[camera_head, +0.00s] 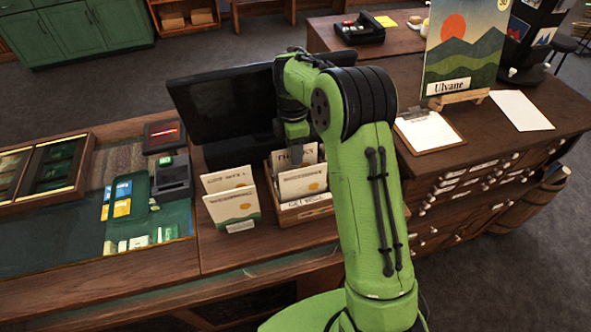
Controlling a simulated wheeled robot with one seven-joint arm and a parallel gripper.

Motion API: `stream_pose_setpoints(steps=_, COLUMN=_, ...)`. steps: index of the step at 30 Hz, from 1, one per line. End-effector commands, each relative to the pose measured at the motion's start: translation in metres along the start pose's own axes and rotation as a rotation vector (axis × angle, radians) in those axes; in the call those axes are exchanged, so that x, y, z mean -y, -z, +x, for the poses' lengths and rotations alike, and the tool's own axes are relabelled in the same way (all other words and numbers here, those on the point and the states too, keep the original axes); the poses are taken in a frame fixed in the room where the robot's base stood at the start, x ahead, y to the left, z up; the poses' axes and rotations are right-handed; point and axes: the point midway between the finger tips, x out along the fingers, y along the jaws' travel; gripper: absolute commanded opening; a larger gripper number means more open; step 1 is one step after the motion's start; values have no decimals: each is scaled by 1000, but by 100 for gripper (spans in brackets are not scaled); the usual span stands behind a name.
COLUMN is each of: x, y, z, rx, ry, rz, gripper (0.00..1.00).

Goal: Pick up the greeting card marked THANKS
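The greeting card marked THANKS (308,153) stands upright at the back of a small wooden card box (309,212) on the counter. Its lettering is partly covered by my gripper (296,155). My gripper points down over the box, at the top edge of this card. The fingertips are small and dark here, so I cannot tell whether they are open, shut or touching the card. In front of it in the same box stand a cream card with an orange sun (303,181) and a card whose lettering seems to begin with GET (304,202).
Two more cards (230,205) stand left of the box. A dark monitor (222,103) stands close behind it. A card terminal (172,177) and a green tray (126,198) lie further left. A clipboard (428,131) and a poster marked Ulvane (463,45) are on the right cabinet.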

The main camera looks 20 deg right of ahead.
Motion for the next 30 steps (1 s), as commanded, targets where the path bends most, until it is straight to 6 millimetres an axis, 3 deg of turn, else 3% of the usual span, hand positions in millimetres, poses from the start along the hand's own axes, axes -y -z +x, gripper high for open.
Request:
stream_pose_setpoints(steps=4, x=1, y=-1, z=26, rx=-1, ry=4, rz=0, gripper=35)
stream_pose_setpoints(steps=12, x=0, y=-1, z=30, rx=0, ry=0, rz=-1, gripper=34)
stream_pose_setpoints(steps=19, x=0, y=-1, z=30, rx=0, ry=0, rz=0, gripper=0)
stream_pose_setpoints(steps=30, x=0, y=-1, z=26, rx=0, ry=-2, rz=0, gripper=0)
